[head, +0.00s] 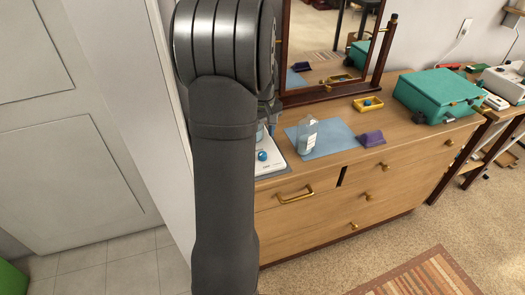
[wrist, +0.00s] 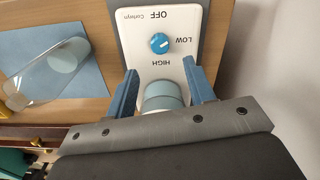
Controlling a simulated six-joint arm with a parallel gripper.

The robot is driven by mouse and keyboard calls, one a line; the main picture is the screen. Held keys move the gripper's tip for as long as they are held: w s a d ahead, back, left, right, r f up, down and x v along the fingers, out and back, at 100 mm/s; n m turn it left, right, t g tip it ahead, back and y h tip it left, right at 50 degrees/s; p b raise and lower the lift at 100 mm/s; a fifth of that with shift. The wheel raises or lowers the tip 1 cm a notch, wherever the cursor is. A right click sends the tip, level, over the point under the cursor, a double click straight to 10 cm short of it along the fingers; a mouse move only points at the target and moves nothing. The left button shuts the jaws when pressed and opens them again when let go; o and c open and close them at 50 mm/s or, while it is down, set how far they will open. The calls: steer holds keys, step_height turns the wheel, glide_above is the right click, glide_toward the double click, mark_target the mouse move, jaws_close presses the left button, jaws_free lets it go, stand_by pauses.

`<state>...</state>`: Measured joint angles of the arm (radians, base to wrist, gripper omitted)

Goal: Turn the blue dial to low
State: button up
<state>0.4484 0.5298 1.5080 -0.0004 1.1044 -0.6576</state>
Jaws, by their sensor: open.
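The blue dial (wrist: 159,43) sits on a white control plate (wrist: 184,18) marked OFF, LOW and HIGH in the wrist view. It has a small pale mark, but I cannot tell for sure which label it points to. In the head view the dial (head: 262,156) shows at the front of the white device (head: 270,168), just right of my arm. My gripper (wrist: 160,82) is open, its two blue fingers apart and short of the dial. A grey-blue cylinder (wrist: 162,96) shows between and below the fingers. My arm hides much of the device in the head view.
A clear bottle (head: 307,135) stands on a blue cloth (head: 334,138) beside the device. A purple object (head: 372,139), a yellow tray (head: 368,104) and a teal case (head: 440,95) are further right on the wooden dresser (head: 420,139). A mirror (head: 325,40) stands behind.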

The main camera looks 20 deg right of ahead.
step_height(320, 180, down, 8)
steer(key=shift+f, duration=0.1)
steer(key=shift+c, duration=0.2)
steer(key=c, duration=1)
